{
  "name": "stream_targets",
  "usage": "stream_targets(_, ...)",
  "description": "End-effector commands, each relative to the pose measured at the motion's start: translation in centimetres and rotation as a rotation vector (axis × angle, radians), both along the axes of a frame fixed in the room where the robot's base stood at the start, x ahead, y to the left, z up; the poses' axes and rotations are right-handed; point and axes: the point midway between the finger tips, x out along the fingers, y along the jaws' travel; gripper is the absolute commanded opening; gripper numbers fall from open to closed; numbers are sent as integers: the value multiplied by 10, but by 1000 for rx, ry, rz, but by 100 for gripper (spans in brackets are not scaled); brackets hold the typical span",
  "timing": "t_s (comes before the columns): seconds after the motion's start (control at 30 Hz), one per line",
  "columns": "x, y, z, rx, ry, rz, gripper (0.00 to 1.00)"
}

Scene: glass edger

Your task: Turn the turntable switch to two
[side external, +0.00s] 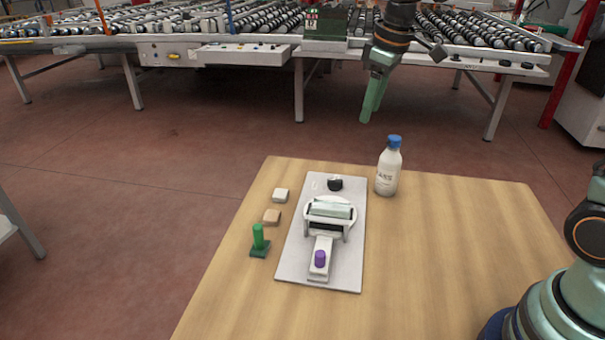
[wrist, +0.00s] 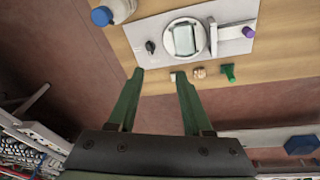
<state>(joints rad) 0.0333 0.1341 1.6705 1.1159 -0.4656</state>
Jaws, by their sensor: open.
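A black knob (side external: 335,184), which looks like the turntable switch, sits at the far end of a pale plate (side external: 292,262). The knob also shows in the wrist view (wrist: 150,47). Its markings are too small to read. Beside it on the plate is the round white turntable (side external: 349,207) with a pale glass block (side external: 330,210) on it. My gripper (side external: 373,107) is high above and beyond the table's far edge. In the wrist view my gripper (wrist: 158,80) has its two green fingers apart with nothing between them, and the knob lies beyond the fingertips.
A white bottle with a blue cap (side external: 388,168) stands right of the plate, near the knob. A purple knob (side external: 320,258) is on the plate's near arm. The table's (side external: 450,240) right side is mostly clear.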

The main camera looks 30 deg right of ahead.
Motion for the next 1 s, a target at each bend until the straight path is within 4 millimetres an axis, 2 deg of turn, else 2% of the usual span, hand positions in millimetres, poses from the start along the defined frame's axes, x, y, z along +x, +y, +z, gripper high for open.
stream_targets(0.03,13,-2,-9,-6,23,27,50)
stream_targets(0.2,50,-7,-38,-22,93,134,50)
stream_targets(0.43,87,-14,-88,-32,175,269,50)
stream_targets(0.57,97,-17,-109,-32,206,321,50)
stream_targets(0.67,101,-18,-118,-32,216,344,50)
stream_targets(0.87,102,-18,-131,-32,224,353,50)
stream_targets(1.0,101,-18,-152,-31,225,352,50)
